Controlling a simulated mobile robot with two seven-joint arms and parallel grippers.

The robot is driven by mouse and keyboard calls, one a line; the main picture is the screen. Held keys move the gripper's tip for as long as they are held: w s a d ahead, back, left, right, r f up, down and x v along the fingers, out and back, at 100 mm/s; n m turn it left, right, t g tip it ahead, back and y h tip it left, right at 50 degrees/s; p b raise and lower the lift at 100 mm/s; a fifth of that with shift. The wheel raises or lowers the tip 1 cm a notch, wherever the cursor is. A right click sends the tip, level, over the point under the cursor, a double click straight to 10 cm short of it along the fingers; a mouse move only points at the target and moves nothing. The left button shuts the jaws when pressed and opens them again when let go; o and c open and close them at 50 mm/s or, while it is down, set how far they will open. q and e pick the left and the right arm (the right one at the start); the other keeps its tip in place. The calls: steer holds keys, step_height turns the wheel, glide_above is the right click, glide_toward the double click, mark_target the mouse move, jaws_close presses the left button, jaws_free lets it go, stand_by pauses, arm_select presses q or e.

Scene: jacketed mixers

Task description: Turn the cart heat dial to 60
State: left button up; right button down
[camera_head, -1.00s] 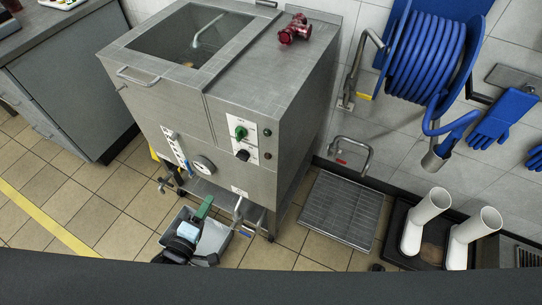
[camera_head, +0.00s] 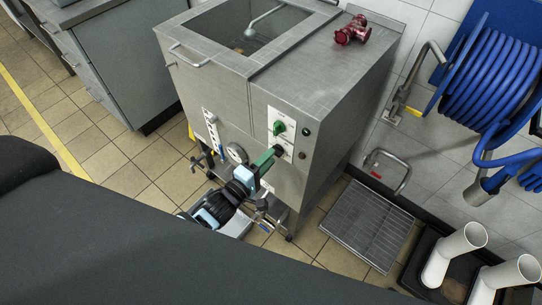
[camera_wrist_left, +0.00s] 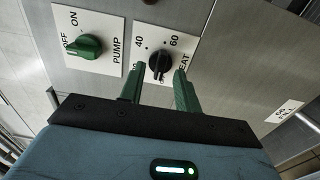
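The black heat dial (camera_wrist_left: 159,67) is on a white plate on the cart's steel front, marked 40 and 60, with another number partly covered by a finger. I cannot tell surely which mark its pointer faces. In the head view the dial (camera_head: 279,151) is just beyond my left gripper (camera_head: 268,159). In the left wrist view that gripper (camera_wrist_left: 160,78) is open, its green fingers apart, one on each side of the dial's lower part; I cannot tell if they touch it. The steel cart (camera_head: 230,95) stands upright. My right gripper is not in view.
The green pump knob (camera_wrist_left: 84,46) sits beside the heat dial, its pointer toward OFF. A gauge (camera_head: 237,153) and valves are on the cart's lower front. A red fitting (camera_head: 352,30) lies on top. A blue hose reel (camera_head: 500,65) and floor grate (camera_head: 366,226) are to the right.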

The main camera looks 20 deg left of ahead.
arm_select(q)
steer(key=shift+x, duration=0.9)
steer(key=shift+c, duration=0.2)
jaws_close()
